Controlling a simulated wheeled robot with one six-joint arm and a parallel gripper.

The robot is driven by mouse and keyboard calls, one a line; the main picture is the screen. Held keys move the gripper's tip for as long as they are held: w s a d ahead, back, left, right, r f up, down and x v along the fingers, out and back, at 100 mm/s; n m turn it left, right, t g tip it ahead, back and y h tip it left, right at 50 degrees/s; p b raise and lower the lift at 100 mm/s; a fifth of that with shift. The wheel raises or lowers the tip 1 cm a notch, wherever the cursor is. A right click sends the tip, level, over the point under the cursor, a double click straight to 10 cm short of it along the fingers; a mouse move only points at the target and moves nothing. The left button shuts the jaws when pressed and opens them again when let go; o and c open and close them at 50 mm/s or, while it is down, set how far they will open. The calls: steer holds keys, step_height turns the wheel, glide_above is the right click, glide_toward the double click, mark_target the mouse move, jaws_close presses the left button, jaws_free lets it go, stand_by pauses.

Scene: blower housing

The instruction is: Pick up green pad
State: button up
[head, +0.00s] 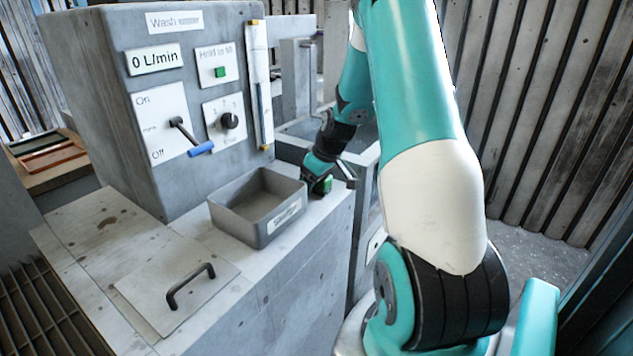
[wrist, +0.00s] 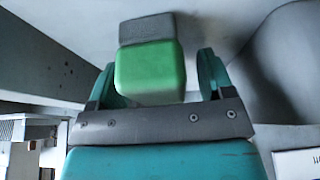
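The green pad (wrist: 150,72) is a small block, green on the near part and grey on the far part. In the wrist view it lies between the two fingers of my gripper (wrist: 160,82). A gap shows between the pad and the right finger; the pad overlaps the left finger in the picture, and I cannot tell if they touch. My gripper is open. In the head view the pad (head: 325,184) shows small and green on the counter's right end, right of the grey bin. My gripper (head: 317,180) is down at it, and its fingers are partly hidden.
The open grey bin (head: 225,217) stands close left of my gripper, on the concrete counter (head: 103,234). A control box (head: 85,100) with a blue-handled lever (head: 200,148) rises behind. A hatch with a black handle (head: 190,284) is at the front. A metal bar (head: 347,172) is close right.

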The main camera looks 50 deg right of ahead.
steer(key=c, duration=1)
step_height(320, 180, up, 20)
